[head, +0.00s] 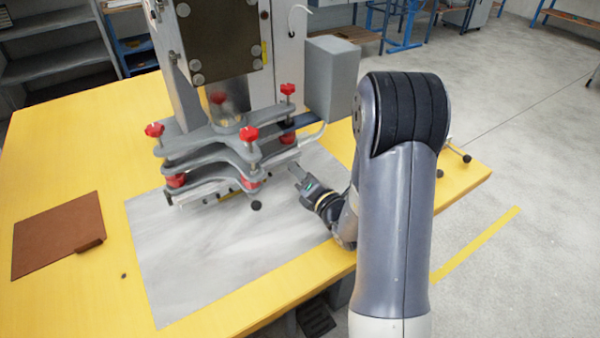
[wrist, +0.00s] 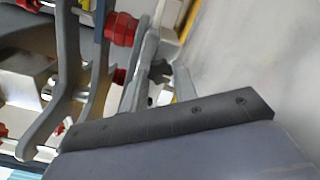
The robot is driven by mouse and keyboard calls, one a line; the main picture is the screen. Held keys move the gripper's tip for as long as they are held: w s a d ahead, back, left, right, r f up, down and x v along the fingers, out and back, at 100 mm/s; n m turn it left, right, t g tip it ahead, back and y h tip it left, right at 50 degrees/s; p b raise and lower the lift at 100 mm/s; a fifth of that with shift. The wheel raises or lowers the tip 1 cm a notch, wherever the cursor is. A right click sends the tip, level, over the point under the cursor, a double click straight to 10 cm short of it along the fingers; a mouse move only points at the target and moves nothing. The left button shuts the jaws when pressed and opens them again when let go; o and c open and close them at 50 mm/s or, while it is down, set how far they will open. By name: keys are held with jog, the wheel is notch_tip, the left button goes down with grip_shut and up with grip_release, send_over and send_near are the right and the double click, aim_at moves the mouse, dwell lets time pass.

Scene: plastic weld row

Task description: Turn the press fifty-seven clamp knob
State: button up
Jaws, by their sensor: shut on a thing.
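The press (head: 225,150) stands on the yellow table, with grey plates and several red knobs, one at its front right (head: 249,134). My gripper (head: 294,170) reaches in from the right, low beside the press's lower right corner. In the wrist view my gripper (wrist: 160,78) has its grey fingers on either side of a small dark lobed knob (wrist: 160,71) and is shut on it. The knob's contact is partly hidden by the dark bar in front. In the head view the held knob is too small to make out. I cannot read a press number.
A round black knob (head: 256,206) shows below the press front, apart from my gripper. A grey box (head: 331,77) hangs at the press's right side. A brown board (head: 57,235) lies at left. The grey sheet (head: 215,260) in front is mostly clear.

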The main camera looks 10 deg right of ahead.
jog(key=c, duration=0.3)
jog(key=shift+f+n+b, duration=0.1)
jog(key=shift+n+b, duration=0.3)
jog(key=shift+b, duration=0.1)
jog(key=shift+c, duration=0.2)
jog(key=n+b, duration=0.3)
jog(key=shift+f+n+b, duration=0.15)
jog(key=shift+n+b, duration=0.25)
jog(key=n+b, duration=0.5)
jog(key=shift+a+n+b, duration=0.1)
jog(key=shift+n+b, duration=0.2)
jog(key=shift+b, duration=0.1)
jog(key=n+b, duration=0.6)
jog(key=b, duration=0.2)
jog(key=shift+f, duration=0.1)
jog(key=n+b, duration=0.2)
jog(key=b, duration=0.2)
jog(key=shift+n, duration=0.4)
jog(key=shift+r+n+b, duration=0.2)
jog(key=shift+n+b, duration=0.4)
jog(key=shift+b, duration=0.2)
jog(key=shift+r, duration=0.15)
